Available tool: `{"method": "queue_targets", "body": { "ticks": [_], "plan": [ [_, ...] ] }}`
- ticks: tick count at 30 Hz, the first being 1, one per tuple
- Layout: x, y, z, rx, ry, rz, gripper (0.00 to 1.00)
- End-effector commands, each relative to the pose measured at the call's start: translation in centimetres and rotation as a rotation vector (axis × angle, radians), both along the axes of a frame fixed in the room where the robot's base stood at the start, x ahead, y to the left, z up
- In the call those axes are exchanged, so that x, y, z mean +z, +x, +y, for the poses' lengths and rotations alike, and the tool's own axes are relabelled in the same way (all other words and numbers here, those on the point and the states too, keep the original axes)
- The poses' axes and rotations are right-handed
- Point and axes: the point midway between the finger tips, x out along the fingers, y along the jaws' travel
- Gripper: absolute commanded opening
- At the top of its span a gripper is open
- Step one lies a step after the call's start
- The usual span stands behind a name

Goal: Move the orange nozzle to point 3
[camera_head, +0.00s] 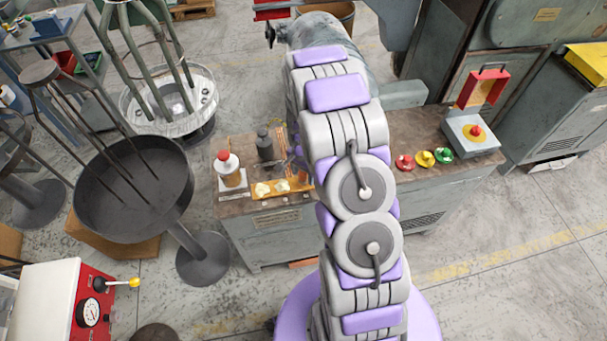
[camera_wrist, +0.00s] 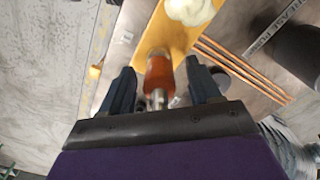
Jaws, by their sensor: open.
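The orange nozzle (camera_wrist: 159,76) shows in the wrist view, with an orange body and a metal tip toward my gripper. My gripper (camera_wrist: 160,67) is open, with one dark finger on each side of the nozzle. Gaps show between nozzle and fingers, and I cannot tell whether either touches it. An orange-yellow board (camera_wrist: 183,38) with a cream-coloured lump (camera_wrist: 190,10) lies just beyond the nozzle. In the head view my arm covers much of the scene, and I cannot make out the nozzle there. No label for point 3 is readable.
The workbench (camera_head: 262,224) carries a white-and-brown bottle with a red cap (camera_head: 229,169), a dark bottle (camera_head: 265,146) and, at right, red (camera_head: 404,162), yellow (camera_head: 425,159) and green (camera_head: 444,156) buttons. A dark round pan (camera_head: 125,190) stands left. Thin copper-coloured rods (camera_wrist: 240,68) lie beside the board.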

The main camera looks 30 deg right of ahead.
Motion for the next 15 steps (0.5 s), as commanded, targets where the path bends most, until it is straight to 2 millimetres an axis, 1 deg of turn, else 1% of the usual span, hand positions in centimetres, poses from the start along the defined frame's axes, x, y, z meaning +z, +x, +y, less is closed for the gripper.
{"method": "queue_targets", "body": {
  "ticks": [1,15],
  "plan": [
    [1.0,0.1,-0.1,0.0,-0.002,-0.004,0.62],
    [11.4,0.2,-0.1,0.001,-0.002,-0.004,0.62]
  ]
}}
